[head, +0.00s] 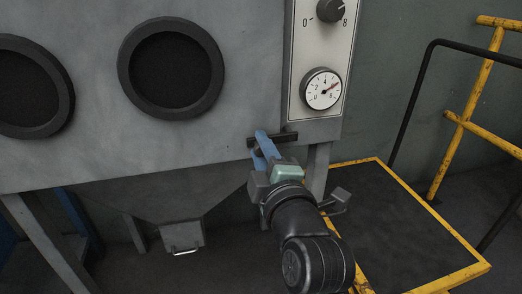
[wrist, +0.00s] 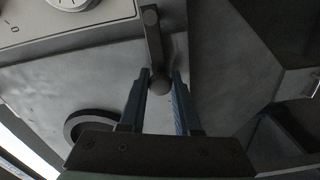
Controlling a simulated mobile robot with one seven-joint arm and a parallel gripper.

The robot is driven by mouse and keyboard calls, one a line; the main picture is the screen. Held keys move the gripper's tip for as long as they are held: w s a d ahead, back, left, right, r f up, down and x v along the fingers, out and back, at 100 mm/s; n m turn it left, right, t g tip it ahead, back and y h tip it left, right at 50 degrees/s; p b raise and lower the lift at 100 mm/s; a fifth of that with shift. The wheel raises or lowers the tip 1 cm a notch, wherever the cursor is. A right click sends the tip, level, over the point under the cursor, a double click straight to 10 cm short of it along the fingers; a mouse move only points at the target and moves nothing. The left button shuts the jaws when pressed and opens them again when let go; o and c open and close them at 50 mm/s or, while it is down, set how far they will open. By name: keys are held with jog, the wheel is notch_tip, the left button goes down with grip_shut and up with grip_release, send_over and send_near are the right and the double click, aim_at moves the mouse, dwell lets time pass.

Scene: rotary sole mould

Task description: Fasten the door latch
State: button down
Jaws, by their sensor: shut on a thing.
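The door latch (head: 287,138) is a short dark bar at the lower right of the grey cabinet front, just below the gauge panel. It lies close to level in the head view. In the wrist view the latch arm (wrist: 153,38) runs down to a round dark knob (wrist: 160,85) at its end. My gripper (head: 262,141) reaches up to the latch from below right. In the wrist view my gripper (wrist: 160,78) has its two blue fingers on either side of the knob, shut on it. The fingers hide part of the latch in the head view.
The cabinet has two round dark ports (head: 171,68), a dial knob (head: 330,10) and a gauge (head: 322,88). A hopper (head: 182,238) hangs below. A yellow-edged platform (head: 400,225) and yellow railing (head: 468,125) stand at the right.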

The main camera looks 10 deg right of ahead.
jog(key=shift+f, duration=0.1)
jog(key=c, duration=0.6)
grip_release()
jog(key=s+p, duration=0.1)
jog(key=s, duration=1.2)
jog(key=shift+d, duration=0.2)
jog(key=w+a+r+m+t, duration=0.1)
jog(key=a+r+m+t, duration=0.15)
jog(key=r, duration=0.45)
jog(key=w+a+r+m+t, duration=0.15)
jog(key=r+m, duration=0.25)
jog(key=r, duration=0.4)
jog(key=s+a+r+m+t, duration=0.3)
jog(key=s+a+r+m, duration=0.15)
jog(key=r, duration=0.35)
jog(key=s+a+r+m+t, duration=0.3)
jog(key=r+m, duration=0.2)
jog(key=r, duration=0.3)
jog(key=shift+g+h, duration=0.3)
jog(key=r+p, duration=2.2)
jog(key=p, duration=0.1)
jog(key=r+p, duration=1.1)
jog(key=shift+w+d+r+p, duration=0.15)
jog(key=shift+d+r+p, duration=0.15)
jog(key=shift+d+r, duration=0.05)
